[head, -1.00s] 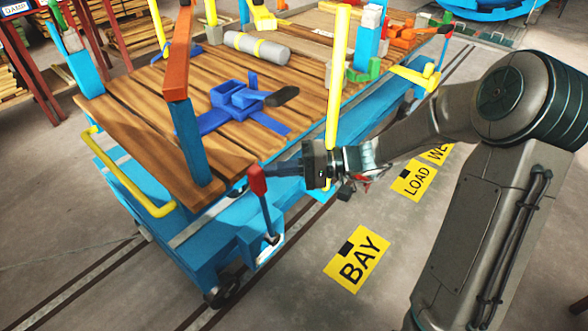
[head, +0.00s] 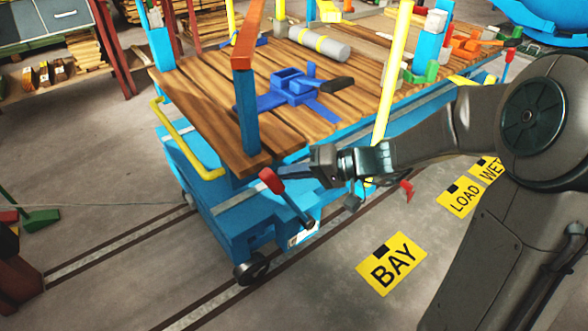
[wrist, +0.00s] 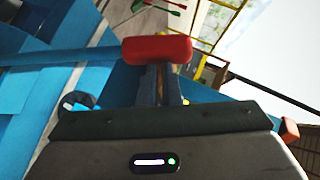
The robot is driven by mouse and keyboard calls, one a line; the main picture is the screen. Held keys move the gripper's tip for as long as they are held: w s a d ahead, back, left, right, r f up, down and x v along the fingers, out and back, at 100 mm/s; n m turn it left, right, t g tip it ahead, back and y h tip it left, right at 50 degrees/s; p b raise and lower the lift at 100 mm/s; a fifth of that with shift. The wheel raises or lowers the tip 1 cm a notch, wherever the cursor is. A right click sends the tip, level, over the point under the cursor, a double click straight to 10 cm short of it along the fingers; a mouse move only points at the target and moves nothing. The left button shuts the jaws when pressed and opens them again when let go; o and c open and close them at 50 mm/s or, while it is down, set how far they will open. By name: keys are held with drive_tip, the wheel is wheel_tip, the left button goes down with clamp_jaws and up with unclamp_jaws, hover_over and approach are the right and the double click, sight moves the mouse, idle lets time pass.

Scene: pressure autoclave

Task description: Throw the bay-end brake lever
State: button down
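Contact looks likely.
A second red lever (head: 407,190) shows farther along the cart side, near the LOAD sign (head: 464,200).

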drive_tip(key=shift+d, duration=0.1)
drive_tip(key=w+p+v, duration=0.2)
drive_tip(key=p+v, duration=0.2)
drive_tip(key=v, duration=0.8)
drive_tip(key=shift+w+d+r, duration=0.25)
drive_tip(key=shift+d+r, duration=0.05)
drive_tip(key=shift+d, duration=0.1)
drive_tip(key=s+r+g+h+p, duration=0.2)
drive_tip(key=s+r+h+p, duration=0.5)
drive_tip(key=s+r+p, duration=0.55)
drive_tip(key=s+d+r+m+t+h+p, duration=0.1)
drive_tip(key=d+r+h+p, duration=0.2)
drive_tip(key=r+p, duration=0.5)
drive_tip(key=s+d+r+m+t+h+p, duration=0.2)
drive_tip(key=d+r+h+p, duration=0.2)
drive_tip(key=r+p, duration=0.4)
drive_tip(key=shift+s+p, duration=0.2)
drive_tip(key=shift+p, duration=0.35)
